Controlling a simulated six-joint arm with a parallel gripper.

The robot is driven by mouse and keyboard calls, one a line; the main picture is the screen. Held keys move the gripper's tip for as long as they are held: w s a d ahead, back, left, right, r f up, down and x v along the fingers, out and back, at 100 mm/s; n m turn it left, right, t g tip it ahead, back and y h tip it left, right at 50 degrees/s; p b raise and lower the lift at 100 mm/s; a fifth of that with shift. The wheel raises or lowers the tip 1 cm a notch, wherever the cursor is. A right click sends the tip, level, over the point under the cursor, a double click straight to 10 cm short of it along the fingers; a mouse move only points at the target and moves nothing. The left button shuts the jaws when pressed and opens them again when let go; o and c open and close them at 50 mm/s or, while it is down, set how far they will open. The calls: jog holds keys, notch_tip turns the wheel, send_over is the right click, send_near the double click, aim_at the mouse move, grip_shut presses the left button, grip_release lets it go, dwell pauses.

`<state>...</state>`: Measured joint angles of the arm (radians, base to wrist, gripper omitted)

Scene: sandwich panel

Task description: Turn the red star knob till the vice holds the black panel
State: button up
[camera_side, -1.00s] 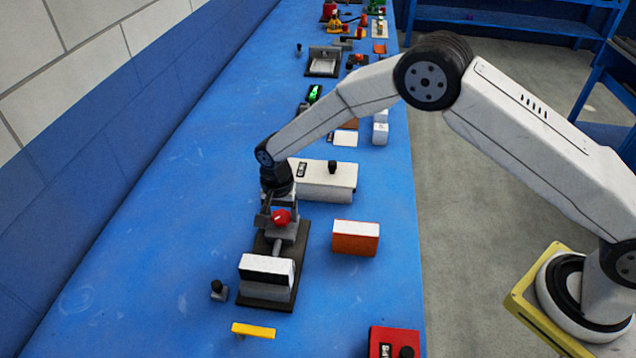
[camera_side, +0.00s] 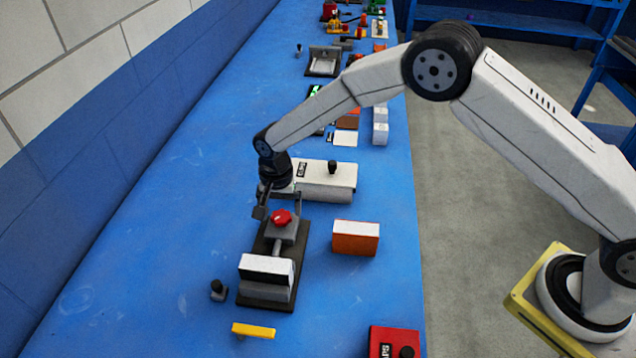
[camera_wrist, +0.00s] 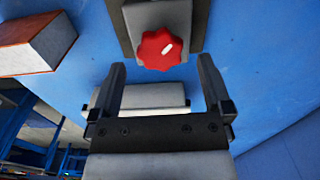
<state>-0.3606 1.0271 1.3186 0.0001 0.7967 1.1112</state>
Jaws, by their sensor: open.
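The red star knob (camera_side: 281,216) sits on the grey rear block of the vice (camera_side: 283,233); in the wrist view the knob (camera_wrist: 160,48) shows a white mark. The black panel (camera_side: 264,276) seems to be the dark band under a white-topped piece at the vice's front; I cannot tell whether the jaws touch it. My gripper (camera_side: 280,204) is open and empty, behind and slightly above the knob. In the wrist view the knob lies just beyond and between the spread fingertips (camera_wrist: 162,65), apart from both.
An orange block with a white top (camera_side: 355,238) stands right of the vice. A white box (camera_side: 325,181) is close behind my gripper. A small black knob piece (camera_side: 218,290), a yellow bar (camera_side: 253,330) and a red box (camera_side: 393,343) lie nearer.

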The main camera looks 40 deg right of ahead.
aim_at(281, 216)
jog(key=shift+r, duration=2.7)
jog(key=shift+s+d+r, duration=0.2)
jog(key=shift+d+r, duration=0.15)
jog(key=shift+d, duration=0.1)
jog(key=s+d+r+n+t, duration=0.1)
jog(key=s+d+r+n, duration=0.4)
jog(key=s+d, duration=0.5)
jog(key=s+d+r+n, duration=0.1)
jog(key=s+d, duration=0.3)
jog(key=s, duration=0.2)
jog(key=s+d+r+n+t, duration=0.1)
jog(key=s+d+n, duration=0.1)
jog(key=s+d, duration=0.2)
jog(key=s, duration=0.3)
jog(key=shift+d+n+t, duration=0.25)
jog(key=shift+n+t, duration=0.05)
